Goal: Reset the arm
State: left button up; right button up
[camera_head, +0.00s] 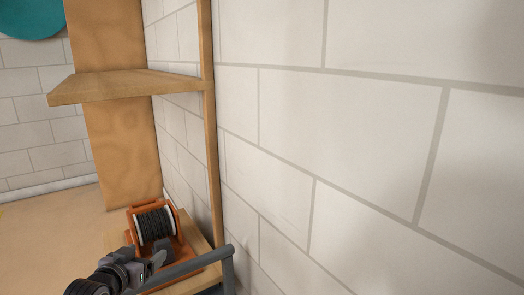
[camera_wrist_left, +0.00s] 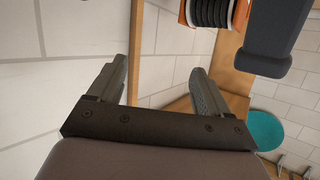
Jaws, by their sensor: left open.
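My left arm comes in at the bottom left of the head view, and its gripper (camera_head: 152,262) is in front of the lower wooden shelf, below a cable reel. In the left wrist view the two fingers of the left gripper (camera_wrist_left: 160,85) stand wide apart with nothing between them but wall and a strip of wood behind. The gripper is open and empty. My right gripper does not show in either view.
An orange reel with black cable (camera_head: 154,226) stands on the low wooden shelf (camera_head: 196,243). A bare upper shelf (camera_head: 125,86) is above it. A grey bar (camera_head: 190,266) crosses near the gripper. A white block wall (camera_head: 370,150) fills the right. A teal round thing (camera_head: 30,18) is top left.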

pick_arm(q)
jog(key=s+d+f+g+h, duration=0.1)
jog(key=s+d+h, duration=0.2)
jog(key=s+d, duration=0.8)
jog(key=s+d+f+g+h, duration=0.1)
jog(key=s+d+f+h, duration=0.15)
jog(key=s+d, duration=0.9)
jog(key=s+a+r+g+y+p, duration=0.1)
jog(key=s+a+r+p, duration=0.3)
jog(key=p, duration=1.2)
jog(key=s+a+r+y+p, duration=0.3)
jog(key=a+r+p, duration=0.7)
jog(key=p, duration=0.7)
notch_tip(320, 180, up, 3)
jog(key=s, duration=0.2)
jog(key=shift+s+r+g+y, duration=0.15)
jog(key=shift+s+g+y, duration=0.15)
jog(key=shift+g+y, duration=0.1)
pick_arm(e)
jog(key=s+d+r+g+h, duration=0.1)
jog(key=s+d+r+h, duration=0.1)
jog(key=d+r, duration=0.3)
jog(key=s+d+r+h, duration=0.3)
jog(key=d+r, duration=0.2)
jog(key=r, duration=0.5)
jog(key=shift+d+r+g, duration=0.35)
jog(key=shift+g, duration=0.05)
